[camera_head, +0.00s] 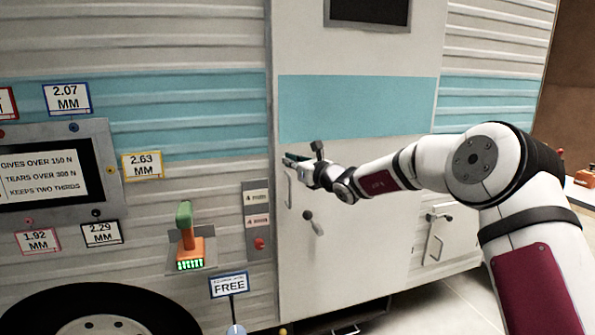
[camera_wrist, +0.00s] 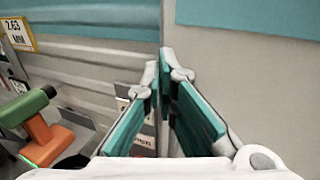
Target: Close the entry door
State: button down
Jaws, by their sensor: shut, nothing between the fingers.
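The entry door (camera_head: 350,265) is the pale panel with a blue band and a dark window. It stands in or near its frame in the camper's side; I cannot tell whether it is fully shut or latched. A pale pull handle (camera_head: 289,190) is near its left edge, and a grey lever (camera_head: 313,223) sits lower to the right. My gripper (camera_head: 292,158) is by the door's left edge, above the handle. In the wrist view my gripper's teal fingers (camera_wrist: 160,72) are shut and empty, pointing at the door's edge seam. Contact with the door cannot be told.
A green and orange tool (camera_head: 187,240) hangs on the wall left of the door. A screen (camera_head: 48,177) with number tags is farther left. A small hatch (camera_head: 437,238) is right of the door. The floor (camera_head: 450,305) in front is partly hidden by my arm.

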jog(key=s+d+r+n+g+p, duration=0.1)
jog(key=s+r+n+g+p, duration=0.5)
jog(key=s, duration=1.1)
jog(key=s+d+r+n+g+b, duration=0.15)
jog(key=s+r+n, duration=0.25)
jog(key=s+n, duration=0.95)
jog(key=s+d+n+h+p, duration=0.2)
jog(key=s+d+h, duration=0.2)
jog(key=s+d, duration=0.4)
jog(key=s+d+f+n+g+h+p, duration=0.1)
jog(key=s+d+n+h+p, duration=0.1)
jog(key=s+d, duration=0.7)
jog(key=s+d+n+h+p, duration=0.3)
jog(key=s+d+h, duration=0.3)
jog(key=s, duration=1.1)
jog(key=shift+s+d+f+n, duration=0.15)
jog(key=shift+d+f+n, duration=0.3)
jog(key=shift+d, duration=0.75)
jog(key=shift+r+g, duration=0.2)
jog(key=shift+g, duration=0.05)
